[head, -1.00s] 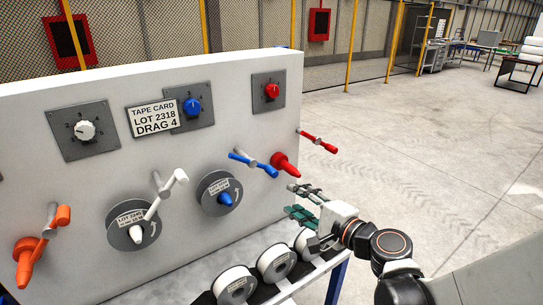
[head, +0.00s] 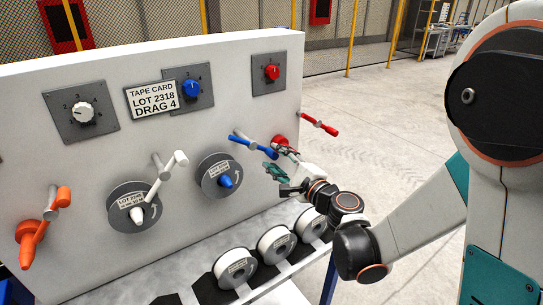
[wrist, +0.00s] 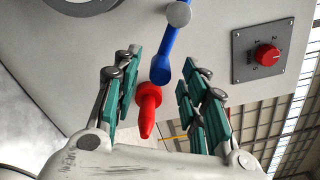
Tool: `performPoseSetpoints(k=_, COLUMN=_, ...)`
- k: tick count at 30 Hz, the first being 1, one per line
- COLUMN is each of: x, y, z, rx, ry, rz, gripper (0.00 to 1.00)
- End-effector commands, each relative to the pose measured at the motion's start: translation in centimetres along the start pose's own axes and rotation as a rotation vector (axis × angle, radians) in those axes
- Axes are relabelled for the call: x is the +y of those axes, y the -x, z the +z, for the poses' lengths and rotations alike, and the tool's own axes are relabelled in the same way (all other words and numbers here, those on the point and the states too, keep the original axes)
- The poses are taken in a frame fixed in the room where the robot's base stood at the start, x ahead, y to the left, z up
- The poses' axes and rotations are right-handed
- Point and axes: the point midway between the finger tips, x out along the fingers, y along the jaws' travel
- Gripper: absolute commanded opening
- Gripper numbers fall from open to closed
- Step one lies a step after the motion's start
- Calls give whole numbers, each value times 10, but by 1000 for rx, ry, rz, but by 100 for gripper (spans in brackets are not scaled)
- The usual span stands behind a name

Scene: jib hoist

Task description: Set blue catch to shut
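The blue catch (head: 262,146) is a blue bar on a grey pivot on the white panel, slanting down to the right in the head view. In the wrist view the blue catch (wrist: 165,58) reaches down from its round grey pivot, its rounded end between the lines of my fingers. My gripper (head: 279,161) is open near the catch's lower right end. In the wrist view my gripper (wrist: 161,66) has its two green-padded fingers spread apart with nothing held. I cannot tell the gap in depth between fingers and catch.
A red cone (wrist: 149,100) sits close beside the catch's end. A red lever (head: 319,125) sticks out at the panel's right edge. The blue-tipped reel (head: 213,181) is below left. White rolls (head: 275,246) line the shelf below. Open floor lies right of the panel.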

Motion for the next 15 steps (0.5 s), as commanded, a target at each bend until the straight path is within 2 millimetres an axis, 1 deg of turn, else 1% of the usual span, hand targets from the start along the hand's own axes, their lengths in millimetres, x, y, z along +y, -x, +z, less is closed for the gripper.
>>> performPoseSetpoints(k=1, x=1, y=-9, z=1, rx=-2, ry=0, rz=1, gripper=40)
performPoseSetpoints(k=6, x=0, y=-27, z=0, rx=-1, ry=0, rz=1, gripper=40)
performPoseSetpoints(k=10, x=0, y=-34, z=0, rx=-1, ry=0, rz=1, gripper=40)
performPoseSetpoints(k=15, x=0, y=-35, z=0, rx=0, ry=1, rz=0, gripper=40)
